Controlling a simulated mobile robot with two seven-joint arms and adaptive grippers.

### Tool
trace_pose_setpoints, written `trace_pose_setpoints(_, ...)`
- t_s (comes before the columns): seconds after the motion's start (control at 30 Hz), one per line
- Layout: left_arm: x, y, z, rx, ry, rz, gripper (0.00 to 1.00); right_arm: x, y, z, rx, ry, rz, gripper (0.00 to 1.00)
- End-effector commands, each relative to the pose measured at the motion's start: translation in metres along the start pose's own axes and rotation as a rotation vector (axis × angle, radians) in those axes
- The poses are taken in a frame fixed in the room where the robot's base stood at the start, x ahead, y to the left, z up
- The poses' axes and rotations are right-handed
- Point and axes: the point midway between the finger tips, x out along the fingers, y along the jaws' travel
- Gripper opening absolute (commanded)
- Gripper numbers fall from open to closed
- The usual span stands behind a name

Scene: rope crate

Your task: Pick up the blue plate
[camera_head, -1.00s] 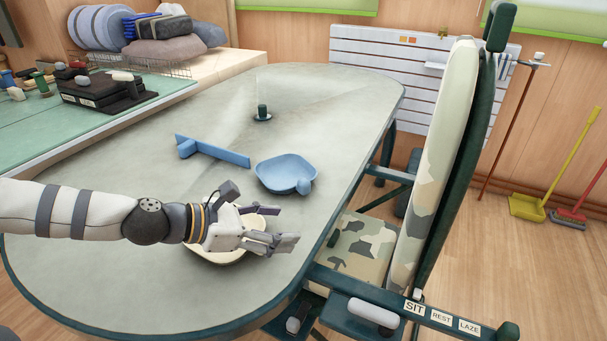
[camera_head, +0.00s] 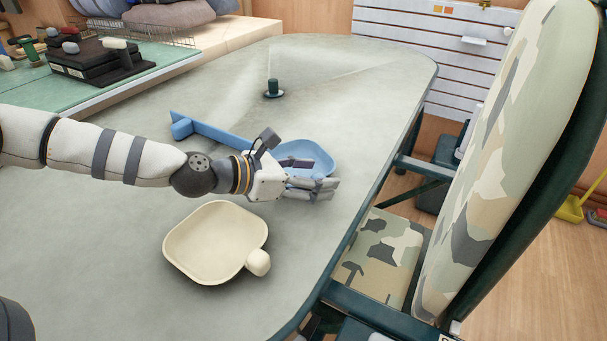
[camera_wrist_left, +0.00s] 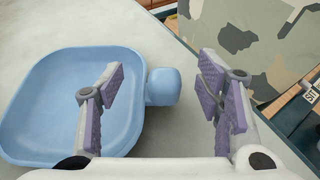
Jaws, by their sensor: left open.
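The blue plate (camera_head: 311,157) is a shallow rounded-square dish with a knob-like handle, lying on the grey table. In the head view my left gripper (camera_head: 316,185) is over its near side and hides part of it. In the left wrist view the plate (camera_wrist_left: 55,105) fills the left side, and its handle (camera_wrist_left: 163,87) shows between the open fingers of my left gripper (camera_wrist_left: 165,100). One finger overlaps the plate's right rim in that view; I cannot tell whether it touches. The gripper holds nothing. My right gripper is not in view.
A cream dish (camera_head: 212,245) with a similar knob lies nearer on the table (camera_head: 110,240). A blue bar-shaped piece (camera_head: 210,130) lies behind my left forearm. A small dark green fitting (camera_head: 273,90) stands farther back. A camouflage chair (camera_head: 510,170) stands at the table's right edge.

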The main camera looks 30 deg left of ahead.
Motion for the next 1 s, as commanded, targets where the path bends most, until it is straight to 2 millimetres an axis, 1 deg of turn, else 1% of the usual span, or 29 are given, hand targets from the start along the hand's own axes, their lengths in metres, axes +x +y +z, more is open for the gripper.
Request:
trace_pose_setpoints(0.03, 0.010, 0.000, -0.004, 0.001, 0.005, -0.002, 0.59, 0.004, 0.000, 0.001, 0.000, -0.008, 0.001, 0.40)
trace_pose_setpoints(0.13, 0.020, 0.000, -0.002, 0.001, 0.003, -0.001, 0.59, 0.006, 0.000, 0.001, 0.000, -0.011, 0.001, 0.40)
trace_pose_setpoints(0.33, 0.020, 0.001, 0.001, 0.001, -0.001, 0.001, 0.59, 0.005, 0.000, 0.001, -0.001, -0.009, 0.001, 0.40)
trace_pose_setpoints(0.37, 0.020, 0.001, 0.001, 0.001, -0.001, 0.001, 0.57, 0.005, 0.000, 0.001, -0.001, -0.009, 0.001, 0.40)
trace_pose_setpoints(0.4, 0.020, 0.001, 0.001, 0.001, -0.001, 0.001, 0.48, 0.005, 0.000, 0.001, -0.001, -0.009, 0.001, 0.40)
trace_pose_setpoints(0.47, 0.020, 0.001, 0.001, 0.001, -0.001, 0.001, 0.34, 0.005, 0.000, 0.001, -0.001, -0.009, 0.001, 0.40)
trace_pose_setpoints(0.5, 0.020, 0.001, 0.001, 0.001, 0.000, 0.001, 0.25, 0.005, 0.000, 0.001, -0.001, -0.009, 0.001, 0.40)
trace_pose_setpoints(0.57, 0.020, 0.001, 0.001, 0.001, 0.000, 0.001, 0.12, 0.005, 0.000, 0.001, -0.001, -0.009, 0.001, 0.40)
trace_pose_setpoints(0.6, 0.020, 0.001, 0.001, 0.001, 0.000, 0.001, 0.03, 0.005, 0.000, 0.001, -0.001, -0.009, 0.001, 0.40)
trace_pose_setpoints(0.63, 0.020, 0.001, 0.001, 0.001, 0.000, 0.001, 0.00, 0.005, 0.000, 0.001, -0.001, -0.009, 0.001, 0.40)
trace_pose_setpoints(0.9, 0.020, 0.001, 0.002, 0.002, -0.001, 0.001, 0.00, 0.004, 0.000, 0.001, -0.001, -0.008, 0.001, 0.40)
trace_pose_setpoints(1.0, 0.017, 0.001, 0.010, 0.003, -0.004, 0.002, 0.00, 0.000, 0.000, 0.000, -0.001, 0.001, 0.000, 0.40)
